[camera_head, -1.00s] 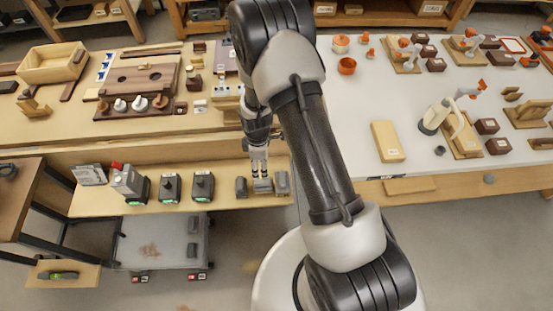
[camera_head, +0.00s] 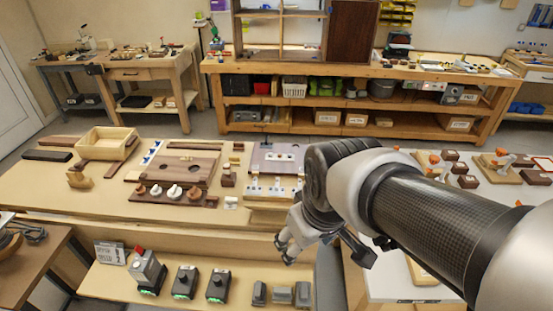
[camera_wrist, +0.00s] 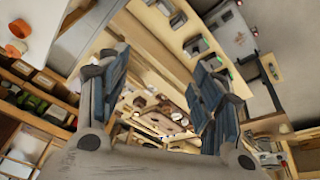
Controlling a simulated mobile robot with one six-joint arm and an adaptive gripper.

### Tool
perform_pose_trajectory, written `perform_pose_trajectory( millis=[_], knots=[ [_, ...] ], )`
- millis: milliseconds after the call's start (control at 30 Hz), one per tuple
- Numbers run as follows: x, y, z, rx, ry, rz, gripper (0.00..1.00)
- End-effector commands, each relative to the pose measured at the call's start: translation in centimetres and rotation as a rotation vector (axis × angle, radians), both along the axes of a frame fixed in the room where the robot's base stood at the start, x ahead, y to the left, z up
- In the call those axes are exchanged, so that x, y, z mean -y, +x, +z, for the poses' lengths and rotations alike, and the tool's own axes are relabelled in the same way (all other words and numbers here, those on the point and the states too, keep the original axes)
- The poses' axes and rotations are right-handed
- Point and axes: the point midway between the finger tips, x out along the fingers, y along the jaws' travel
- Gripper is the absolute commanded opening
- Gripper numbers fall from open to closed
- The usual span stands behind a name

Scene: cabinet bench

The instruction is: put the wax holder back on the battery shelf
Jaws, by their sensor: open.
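The low battery shelf (camera_head: 240,300) runs along the front of the wooden bench. Several dark chargers (camera_head: 185,281) with green lights stand on its left part. At its right end sit three grey blocks side by side: a left block (camera_head: 259,293), a paler, lower middle block (camera_head: 281,295) and a right block (camera_head: 302,294). The middle one may be the wax holder; I cannot tell for certain. My gripper (camera_head: 286,252) is open above these blocks, apart from them. The wrist view shows its two fingers (camera_wrist: 160,95) spread with nothing between them.
The bench top above the shelf holds a wooden tray (camera_head: 107,143), a brown board (camera_head: 190,168) and white knobs. A white table (camera_head: 385,287) stands to the right, partly behind my arm. A back workbench (camera_head: 350,70) stands beyond open floor.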

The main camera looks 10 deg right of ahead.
Motion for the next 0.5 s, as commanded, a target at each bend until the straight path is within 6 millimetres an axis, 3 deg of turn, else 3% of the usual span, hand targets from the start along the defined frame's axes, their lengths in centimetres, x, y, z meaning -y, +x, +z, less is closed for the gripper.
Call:
perform_pose_trajectory(
  millis=[100,233,500],
  knots=[
    [0.0,-3.3,1.7,0.044,0.034,-0.098,0.59],
    [0.0,-6.1,2.4,0.071,0.067,-0.185,0.59],
    [0.0,-8.3,2.6,0.091,0.095,-0.256,0.59]
  ],
)
